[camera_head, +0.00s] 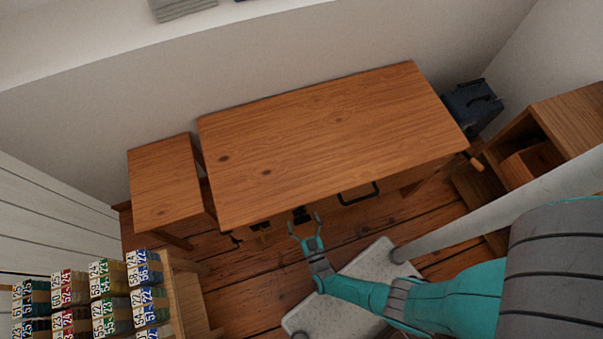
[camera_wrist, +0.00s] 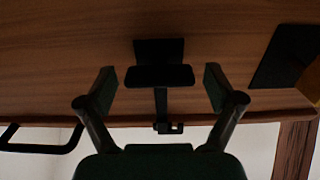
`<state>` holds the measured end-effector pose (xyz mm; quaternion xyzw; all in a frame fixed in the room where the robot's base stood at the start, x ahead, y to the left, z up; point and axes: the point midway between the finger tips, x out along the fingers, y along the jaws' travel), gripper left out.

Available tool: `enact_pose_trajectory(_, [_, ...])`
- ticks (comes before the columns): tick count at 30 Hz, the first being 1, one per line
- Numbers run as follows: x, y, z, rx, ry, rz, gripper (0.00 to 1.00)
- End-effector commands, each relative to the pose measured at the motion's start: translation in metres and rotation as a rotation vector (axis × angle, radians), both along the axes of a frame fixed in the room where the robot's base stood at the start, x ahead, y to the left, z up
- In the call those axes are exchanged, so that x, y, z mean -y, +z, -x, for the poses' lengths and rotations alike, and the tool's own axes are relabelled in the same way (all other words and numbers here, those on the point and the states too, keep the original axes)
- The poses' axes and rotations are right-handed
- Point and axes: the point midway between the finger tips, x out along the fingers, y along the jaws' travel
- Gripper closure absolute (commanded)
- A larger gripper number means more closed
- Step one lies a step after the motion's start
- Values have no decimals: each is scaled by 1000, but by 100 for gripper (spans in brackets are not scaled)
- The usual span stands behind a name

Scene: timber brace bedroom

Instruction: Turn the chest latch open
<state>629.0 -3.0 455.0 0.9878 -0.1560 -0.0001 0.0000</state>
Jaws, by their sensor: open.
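A dark latch (camera_wrist: 160,76) on a wooden front shows in the middle of the wrist view. It has a flat plate, a wide crossbar and a thin stem reaching down to a small catch. In the head view, the latch (camera_head: 301,212) is a small dark piece under the front edge of the long wooden table-like piece (camera_head: 330,125). My gripper (camera_head: 305,219) is open in front of it. In the wrist view, my gripper's fingers (camera_wrist: 160,88) stand apart on either side of the crossbar, with visible gaps. I cannot tell whether they reach its depth.
A dark bar handle (camera_head: 358,195) sits right of the latch; other dark hardware (camera_head: 261,227) is left of it. A small side table (camera_head: 165,182) stands left. A shelf with numbered boxes (camera_head: 95,290) is lower left. A dark blue box (camera_head: 472,105) stands right, near a wooden cabinet (camera_head: 570,120).

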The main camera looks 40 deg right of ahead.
Motion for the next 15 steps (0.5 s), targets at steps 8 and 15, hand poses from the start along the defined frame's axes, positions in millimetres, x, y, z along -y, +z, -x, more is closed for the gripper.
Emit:
enact_pose_trajectory(8, [0, 0, 0, 0, 0, 0, 8])
enact_pose_trajectory(15, [0, 0, 0, 0, 0, 0, 66])
